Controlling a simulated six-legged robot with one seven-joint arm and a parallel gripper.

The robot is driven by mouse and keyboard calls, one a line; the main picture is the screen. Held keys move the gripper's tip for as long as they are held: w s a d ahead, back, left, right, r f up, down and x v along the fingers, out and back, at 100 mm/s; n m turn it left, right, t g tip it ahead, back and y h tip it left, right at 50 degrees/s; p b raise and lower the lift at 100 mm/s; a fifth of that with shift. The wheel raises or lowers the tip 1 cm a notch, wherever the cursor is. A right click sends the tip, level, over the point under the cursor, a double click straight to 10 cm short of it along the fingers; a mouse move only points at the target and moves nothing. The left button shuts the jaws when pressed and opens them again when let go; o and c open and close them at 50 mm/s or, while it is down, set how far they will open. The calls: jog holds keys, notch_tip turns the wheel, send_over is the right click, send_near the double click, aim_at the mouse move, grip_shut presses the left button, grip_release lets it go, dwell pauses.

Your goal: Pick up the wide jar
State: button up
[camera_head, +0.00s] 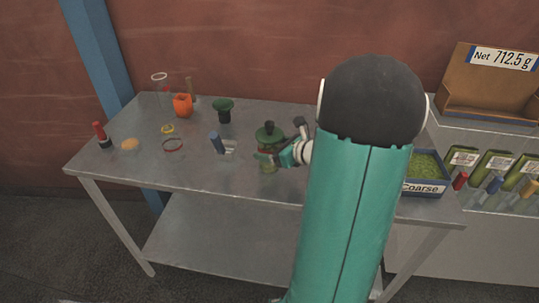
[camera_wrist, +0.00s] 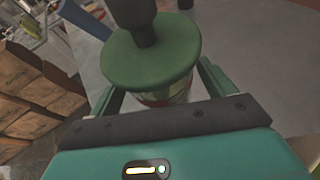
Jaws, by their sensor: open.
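The wide jar appears to be the green-lidded container with a dark knob (camera_head: 269,134), standing on the metal table left of my arm. In the wrist view its round green lid (camera_wrist: 125,67) fills the upper middle, with a patterned red and pale body (camera_wrist: 172,97) partly visible below. My gripper (camera_head: 273,156) is at the jar's body, beneath the lid. It is open, with one green finger on each side of the jar in the wrist view (camera_wrist: 160,92). Whether the fingers touch the jar cannot be told. The lid hides the fingertips and much of the body.
A blue-handled item (camera_head: 217,143) lies left of the jar. A "Coarse" tray (camera_head: 424,187) is at the right. The table's front left (camera_head: 200,173) is clear.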

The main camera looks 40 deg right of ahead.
jog(key=shift+w+f, duration=0.3)
jog(key=shift+w, duration=0.3)
jog(key=c, duration=1)
jog(key=shift+c, duration=0.2)
jog(key=shift+r, duration=0.25)
